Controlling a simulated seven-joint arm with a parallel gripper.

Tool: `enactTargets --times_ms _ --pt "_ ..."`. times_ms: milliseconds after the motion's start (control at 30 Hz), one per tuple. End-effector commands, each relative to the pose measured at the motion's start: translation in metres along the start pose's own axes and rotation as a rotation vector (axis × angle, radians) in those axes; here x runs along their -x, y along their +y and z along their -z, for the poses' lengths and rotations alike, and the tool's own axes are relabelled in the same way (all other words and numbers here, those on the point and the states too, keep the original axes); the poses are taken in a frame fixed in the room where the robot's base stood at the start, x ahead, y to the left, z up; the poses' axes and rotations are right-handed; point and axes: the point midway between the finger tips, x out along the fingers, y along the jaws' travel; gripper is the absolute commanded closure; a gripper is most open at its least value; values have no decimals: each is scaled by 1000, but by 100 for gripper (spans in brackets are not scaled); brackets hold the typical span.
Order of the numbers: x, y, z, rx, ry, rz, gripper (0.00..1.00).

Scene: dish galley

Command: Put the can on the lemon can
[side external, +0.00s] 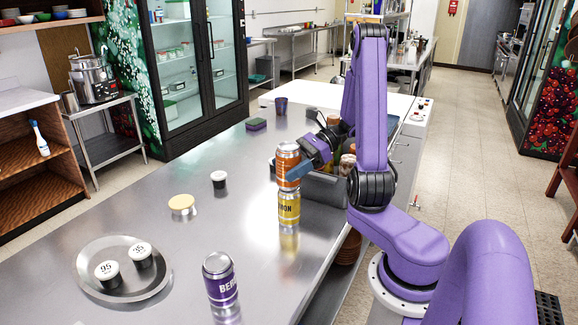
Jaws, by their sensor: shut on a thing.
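An orange can (288,160) is held upright in my gripper (303,168), whose blue fingers are shut on it. The yellow lemon can (289,209) stands upright on the steel counter directly under the orange can. The orange can's bottom meets or nearly meets the lemon can's top; I cannot tell if they touch. A finger hides part of the orange can's lower side. A purple can (220,281) stands apart, near the front of the counter.
A yellow-topped disc (182,203), a small dark cup (218,180), a sponge (256,124) and a purple cup (281,105) stand on the counter (170,235). A grey bin (322,187) is right behind the cans.

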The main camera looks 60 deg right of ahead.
Motion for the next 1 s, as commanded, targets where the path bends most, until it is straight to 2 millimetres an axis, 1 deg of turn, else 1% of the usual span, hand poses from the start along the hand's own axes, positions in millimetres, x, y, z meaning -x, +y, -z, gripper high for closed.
enactTargets --times_ms 367,400,467,833,933,1000 --pt "-1 0 2 0 -2 1 72" --pt "-1 0 3 0 -1 0 20" --pt "-1 0 3 1 -1 1 1" --pt "0 0 0 2 1 1 1" --pt "11 -1 0 2 1 6 1" --pt "22 -1 0 2 1 6 1"
